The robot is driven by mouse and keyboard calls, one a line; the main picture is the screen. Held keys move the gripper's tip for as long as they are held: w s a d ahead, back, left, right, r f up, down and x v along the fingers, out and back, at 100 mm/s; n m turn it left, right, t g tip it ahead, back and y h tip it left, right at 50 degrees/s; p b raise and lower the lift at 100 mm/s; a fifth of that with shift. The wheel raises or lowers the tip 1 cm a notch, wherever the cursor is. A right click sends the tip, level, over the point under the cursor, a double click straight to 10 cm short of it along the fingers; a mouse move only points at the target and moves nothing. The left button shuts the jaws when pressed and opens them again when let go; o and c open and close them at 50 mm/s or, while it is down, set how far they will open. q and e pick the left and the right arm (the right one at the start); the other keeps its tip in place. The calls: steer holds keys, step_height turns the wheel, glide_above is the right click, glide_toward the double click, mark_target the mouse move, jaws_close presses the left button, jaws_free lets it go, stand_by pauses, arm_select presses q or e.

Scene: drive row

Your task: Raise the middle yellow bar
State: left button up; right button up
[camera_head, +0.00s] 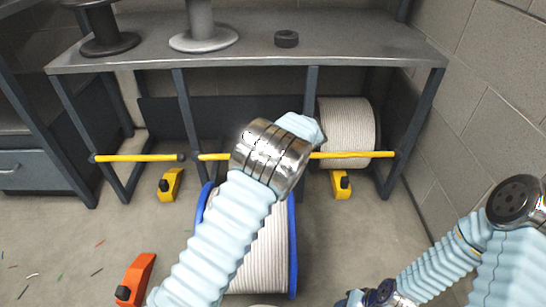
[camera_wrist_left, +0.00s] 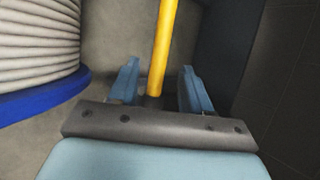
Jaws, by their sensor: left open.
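The middle yellow bar (camera_head: 213,156) runs level between two dark posts under the grey bench. Its right part is hidden behind my left arm in the head view. In the left wrist view a yellow bar (camera_wrist_left: 164,50) runs down the picture between the fingers of my left gripper (camera_wrist_left: 160,88). The fingers are open, one on each side of the bar, with gaps showing. In the head view my left arm hides this gripper. Only links of my right arm show at lower right; its gripper is not in view.
Other yellow bars span the left bay (camera_head: 140,157) and right bay (camera_head: 360,154). A blue-flanged cable spool (camera_head: 262,255) stands in front of the middle bay; a white spool (camera_head: 347,125) sits behind the right bar. Yellow chocks (camera_head: 171,183) and an orange chock (camera_head: 136,276) lie on the floor.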

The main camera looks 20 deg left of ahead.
arm_select(q)
steer(key=shift+x, duration=1.85)
jaws_close()
